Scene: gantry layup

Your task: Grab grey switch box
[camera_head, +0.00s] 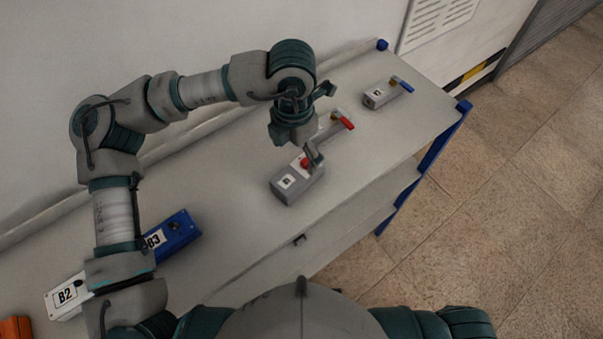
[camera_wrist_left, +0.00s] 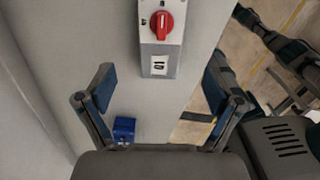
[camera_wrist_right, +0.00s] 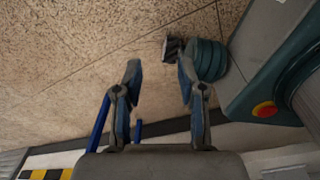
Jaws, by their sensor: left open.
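The grey switch box (camera_head: 290,196) lies on the bench top in the head view, with a red knob and a white label. In the left wrist view the grey switch box (camera_wrist_left: 158,48) is at top centre, beyond my fingertips. My left gripper (camera_head: 319,124) is open above the bench, one finger overlapping the box's far end in the picture. The left wrist view shows both fingers (camera_wrist_left: 160,84) apart with nothing between them. My right gripper (camera_wrist_right: 160,76) has its fingers apart and empty over the floor; it is not seen in the head view.
Behind the box lies a grey unit with a red handle (camera_head: 345,123), partly hidden by my gripper. A grey unit with a blue handle (camera_head: 378,97) is farther right. Blue B3 box (camera_head: 180,232), white B2 box (camera_head: 66,297) and an orange item (camera_head: 14,328) lie left.

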